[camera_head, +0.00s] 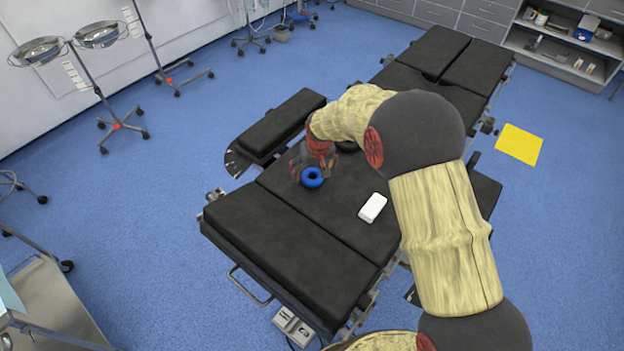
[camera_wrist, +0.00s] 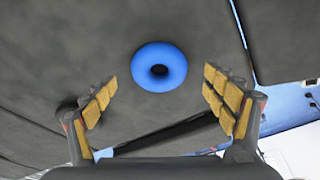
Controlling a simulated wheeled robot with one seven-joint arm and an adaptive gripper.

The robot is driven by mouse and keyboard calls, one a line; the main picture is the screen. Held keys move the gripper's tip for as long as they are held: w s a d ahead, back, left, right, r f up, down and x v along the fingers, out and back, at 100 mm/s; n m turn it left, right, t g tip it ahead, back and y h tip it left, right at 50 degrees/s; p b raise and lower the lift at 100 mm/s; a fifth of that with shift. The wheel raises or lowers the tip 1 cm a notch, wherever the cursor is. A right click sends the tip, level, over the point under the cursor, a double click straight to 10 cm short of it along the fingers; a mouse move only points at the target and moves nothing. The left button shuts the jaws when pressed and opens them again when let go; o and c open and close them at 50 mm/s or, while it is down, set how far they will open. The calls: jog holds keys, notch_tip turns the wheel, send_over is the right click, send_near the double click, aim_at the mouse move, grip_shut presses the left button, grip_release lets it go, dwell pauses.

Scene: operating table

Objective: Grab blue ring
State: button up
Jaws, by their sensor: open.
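The blue ring (camera_head: 312,177) lies on the black operating table (camera_head: 285,235), left of a white box. In the wrist view the blue ring (camera_wrist: 159,52) shows whole, with a dark hole at its middle. My gripper (camera_head: 315,168) is over the table right at the ring in the head view. In the wrist view my gripper (camera_wrist: 168,100) is open, with yellow-padded fingers apart at left and right. The ring appears beyond the fingertips, roughly centred between them, and no finger is seen touching it.
A white box (camera_head: 373,207) lies on the table to the right of the ring. A dark round object (camera_head: 347,146) is partly hidden behind my arm. A side armrest pad (camera_head: 283,122) stands at the table's left. The front table section is clear.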

aim_at(313, 174)
jog(key=x, duration=0.3)
jog(key=shift+b, duration=0.35)
jog(key=c, duration=1.3)
